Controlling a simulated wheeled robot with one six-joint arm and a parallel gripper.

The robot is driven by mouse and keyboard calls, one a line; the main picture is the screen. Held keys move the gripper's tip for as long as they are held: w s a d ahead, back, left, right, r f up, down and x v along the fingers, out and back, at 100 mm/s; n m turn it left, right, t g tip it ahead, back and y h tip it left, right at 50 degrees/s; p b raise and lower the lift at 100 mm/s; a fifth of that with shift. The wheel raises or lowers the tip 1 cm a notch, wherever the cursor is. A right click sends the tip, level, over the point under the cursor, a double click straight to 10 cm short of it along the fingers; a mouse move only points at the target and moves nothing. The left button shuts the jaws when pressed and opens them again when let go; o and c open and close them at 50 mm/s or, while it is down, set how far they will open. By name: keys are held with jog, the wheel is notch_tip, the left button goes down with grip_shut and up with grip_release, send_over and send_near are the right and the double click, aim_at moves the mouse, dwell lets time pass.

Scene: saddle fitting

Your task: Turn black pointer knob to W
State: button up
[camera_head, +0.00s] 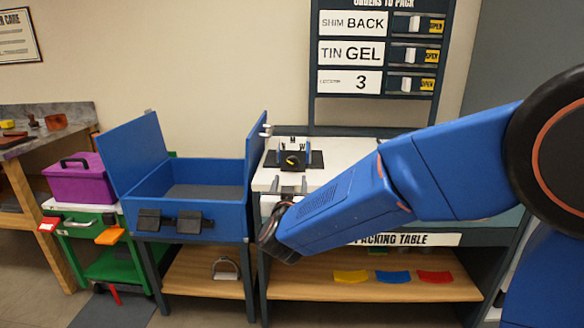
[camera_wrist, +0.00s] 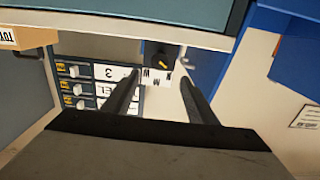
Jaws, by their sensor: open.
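The black pointer knob (camera_head: 294,163) with a yellow mark sits on a dark base on the white top of the packing table. A white letter plate (camera_head: 292,140) stands behind it; I make out M and partly hidden letters. In the wrist view the knob (camera_wrist: 164,62) shows upside down near the top, with the letter plate (camera_wrist: 158,79) just below it. I cannot tell which letter the pointer faces. My gripper (camera_head: 290,184) is open and empty, on the near side of the knob and apart from it. Its fingers (camera_wrist: 159,76) spread to either side of the letter plate in the wrist view.
A blue open box (camera_head: 200,215) stands left of the packing table, its raised side close to the knob. The orders board (camera_head: 380,100) rises behind the table. A purple toolbox (camera_head: 80,182) is on a green cart at far left. The table's right part is hidden by my arm.

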aim_at(293, 164)
jog(key=w, duration=1.2)
jog(key=c, duration=1.1)
